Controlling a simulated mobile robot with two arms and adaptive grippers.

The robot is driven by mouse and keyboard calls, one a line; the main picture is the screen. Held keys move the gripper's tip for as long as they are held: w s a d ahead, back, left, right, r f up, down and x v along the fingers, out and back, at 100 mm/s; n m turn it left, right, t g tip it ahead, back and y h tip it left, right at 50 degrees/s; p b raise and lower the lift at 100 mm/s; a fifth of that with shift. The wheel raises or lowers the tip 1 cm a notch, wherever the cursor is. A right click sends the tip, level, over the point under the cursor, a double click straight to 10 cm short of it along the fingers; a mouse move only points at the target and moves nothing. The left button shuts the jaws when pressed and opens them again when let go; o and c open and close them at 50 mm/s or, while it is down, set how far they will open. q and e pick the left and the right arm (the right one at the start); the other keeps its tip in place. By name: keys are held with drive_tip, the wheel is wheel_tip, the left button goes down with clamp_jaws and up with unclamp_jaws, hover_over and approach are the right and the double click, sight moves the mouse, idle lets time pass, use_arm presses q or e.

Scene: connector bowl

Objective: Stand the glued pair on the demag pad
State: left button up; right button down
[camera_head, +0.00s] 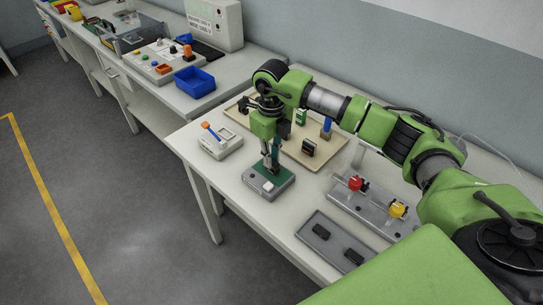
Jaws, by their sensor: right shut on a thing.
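My right gripper (268,160), on the green arm from the right, points down over a grey box with a dark green top and a white patch, which looks like the demag pad (284,188). The gripper is shut on a thin, dark teal piece (276,151), which looks like the glued pair. The piece looks upright, close above or touching the pad's top; I cannot tell which. The fingers partly hide it, and the joint between two parts cannot be made out. My left gripper is not in view.
A beige tray (334,158) behind the gripper holds green, blue and black parts. A white box (221,148) with a blue-and-orange stick stands left. A fixture with red and yellow knobs (356,183) and a grey plate (318,246) with two black pieces lie right.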

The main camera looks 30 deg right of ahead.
drive_tip(key=c, duration=1.9)
unclamp_jaws()
